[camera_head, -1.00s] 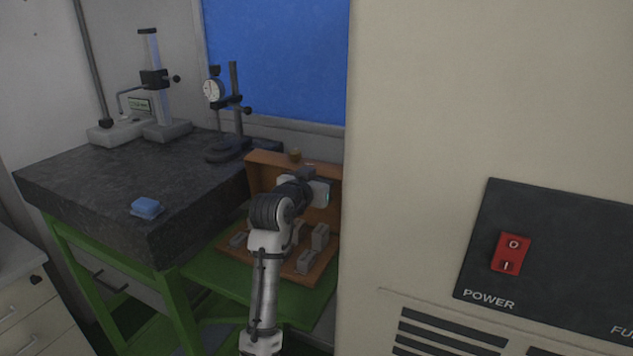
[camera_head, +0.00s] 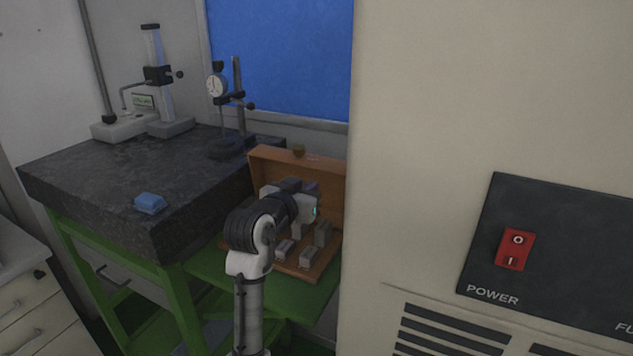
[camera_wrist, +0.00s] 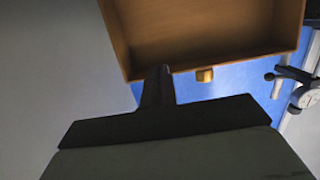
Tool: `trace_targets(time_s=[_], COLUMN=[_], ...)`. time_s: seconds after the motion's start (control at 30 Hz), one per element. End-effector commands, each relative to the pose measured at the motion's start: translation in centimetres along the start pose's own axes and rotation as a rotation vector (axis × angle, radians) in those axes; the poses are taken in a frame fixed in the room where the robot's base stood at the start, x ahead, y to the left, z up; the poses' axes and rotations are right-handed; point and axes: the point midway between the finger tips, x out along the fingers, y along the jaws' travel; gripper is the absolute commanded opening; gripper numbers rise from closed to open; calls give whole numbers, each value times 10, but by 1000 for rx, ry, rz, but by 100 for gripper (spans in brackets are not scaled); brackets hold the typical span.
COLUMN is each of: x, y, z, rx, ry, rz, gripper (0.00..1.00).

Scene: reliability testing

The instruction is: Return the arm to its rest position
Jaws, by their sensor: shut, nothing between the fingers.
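My arm (camera_head: 250,290) rises from the bottom of the head view and bends at a dark, ribbed elbow joint. Its wrist end lies in front of the open wooden case. In the wrist view my gripper (camera_wrist: 158,82) shows as a dark form with its fingers together and nothing between them. It is in front of the wooden case (camera_wrist: 190,70), near its edge; I cannot tell how wide the gap is. In the head view the fingers are hidden behind the wrist.
The wooden case (camera_head: 262,160) with several grey blocks (camera_head: 322,234) stands on a green shelf (camera_head: 310,300). Left is a dark stone table (camera_head: 100,170) with a blue block (camera_head: 149,203) and a dial gauge stand (camera_head: 238,100). A beige cabinet (camera_head: 430,120) with a red switch (camera_head: 514,249) closes off the right.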

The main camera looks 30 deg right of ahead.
Motion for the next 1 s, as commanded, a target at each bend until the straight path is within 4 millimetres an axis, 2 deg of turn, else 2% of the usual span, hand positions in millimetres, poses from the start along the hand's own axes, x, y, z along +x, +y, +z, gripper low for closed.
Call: trace_targets(time_s=[0.1,0.2,0.73,0.87,0.97,1.0], x=[-15,-22,-24,-45,-83,-104], y=[0,0,-2,-35,-82,-102], z=[3,3,3,-10,-28,-37], rx=[-1,-1,-1,-9,-14,-12], ry=[0,1,3,81,199,255], rz=[0,-1,-4,-97,-237,-304], gripper=[0,0,0,0,0,0])
